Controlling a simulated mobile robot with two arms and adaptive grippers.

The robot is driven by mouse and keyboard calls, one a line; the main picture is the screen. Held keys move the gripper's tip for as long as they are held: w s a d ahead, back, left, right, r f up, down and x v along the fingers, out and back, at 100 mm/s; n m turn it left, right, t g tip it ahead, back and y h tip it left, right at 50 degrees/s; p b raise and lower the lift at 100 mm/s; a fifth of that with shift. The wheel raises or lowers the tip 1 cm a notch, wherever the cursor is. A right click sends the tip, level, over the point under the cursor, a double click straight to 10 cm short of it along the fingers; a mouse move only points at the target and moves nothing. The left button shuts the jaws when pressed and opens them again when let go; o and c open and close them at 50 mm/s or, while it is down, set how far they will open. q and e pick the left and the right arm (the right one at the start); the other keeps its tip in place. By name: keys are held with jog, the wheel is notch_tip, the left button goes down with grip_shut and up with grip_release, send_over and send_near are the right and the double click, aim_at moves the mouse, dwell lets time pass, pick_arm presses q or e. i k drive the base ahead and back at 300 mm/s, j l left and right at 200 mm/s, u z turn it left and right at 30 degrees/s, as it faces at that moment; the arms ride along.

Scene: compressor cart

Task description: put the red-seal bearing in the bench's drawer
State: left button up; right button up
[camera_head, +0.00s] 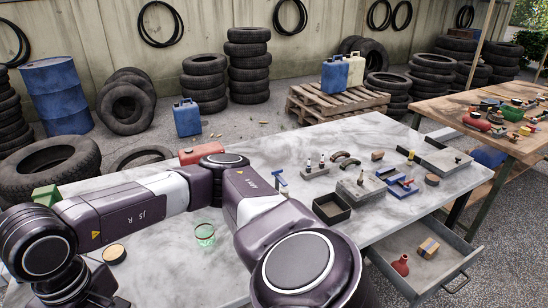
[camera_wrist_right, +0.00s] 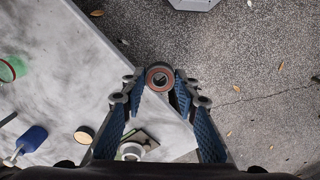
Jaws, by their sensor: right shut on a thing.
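The red-seal bearing (camera_wrist_right: 159,77), a dark metal ring with a red face, is between the fingertips of my right gripper (camera_wrist_right: 160,84) in the right wrist view. That gripper is shut on it, with the bench edge and the grey ground behind. In the head view my arm crosses the bench to the left; the fingers and the bearing do not show there. The bench's drawer (camera_head: 447,249) is pulled open at the right. It holds a red bottle-like thing (camera_head: 400,265) and a tan-and-blue block (camera_head: 428,247). My left gripper is in neither view.
The marble bench top (camera_head: 340,137) holds a green cup-like ring (camera_head: 205,233), a tan disc (camera_head: 115,254), a red box (camera_head: 200,152), a dark open tray (camera_head: 332,208) and several tools at the right. A wooden table (camera_head: 470,112) stands beyond. Tyres and cans line the wall.

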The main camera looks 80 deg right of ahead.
aim_at(429, 272)
jog(key=z, duration=1.45)
jog(key=l+z, duration=0.25)
jog(key=z, duration=0.2)
jog(key=i+l+z, duration=0.1)
jog(key=l+z, duration=0.15)
jog(key=z, duration=0.25)
jog(key=i+l+z, duration=0.1)
jog(key=z, duration=0.35)
jog(key=i+l, duration=0.4)
jog(key=l, duration=0.15)
